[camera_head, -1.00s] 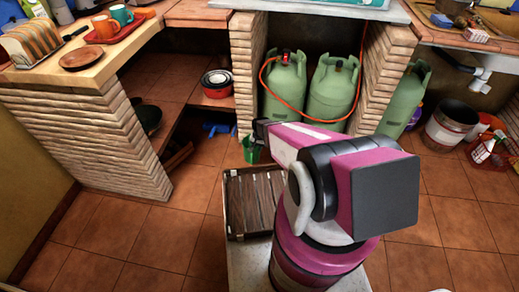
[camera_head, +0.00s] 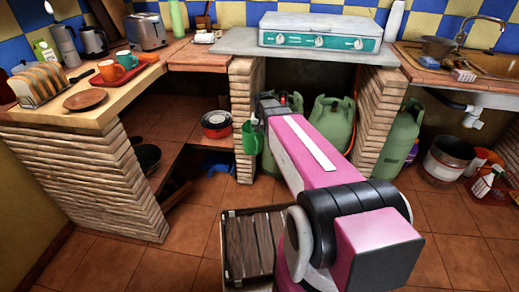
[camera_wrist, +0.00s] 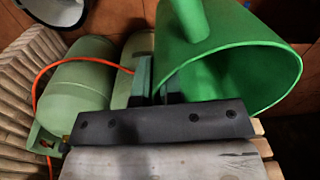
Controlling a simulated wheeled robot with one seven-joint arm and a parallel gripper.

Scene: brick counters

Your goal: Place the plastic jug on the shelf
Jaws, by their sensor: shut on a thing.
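The green plastic jug (camera_head: 251,138) hangs in my gripper (camera_head: 259,112), in front of the left brick pillar in the head view. In the wrist view the jug (camera_wrist: 235,50) is large at the upper right, its wide open rim facing the camera. My gripper (camera_wrist: 158,85) is shut on it; the exact grip is partly hidden. A low wooden shelf (camera_head: 193,157) lies under the corner counter, left of the jug, with a red pot (camera_head: 216,124) at its right end. The jug is apart from the shelf.
Green gas cylinders (camera_head: 332,122) with an orange hose stand under the stove (camera_head: 320,32). A wooden crate (camera_head: 249,243) is on the floor beneath my arm. The left counter (camera_head: 115,92) holds bread and cups. Floor at the left is clear.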

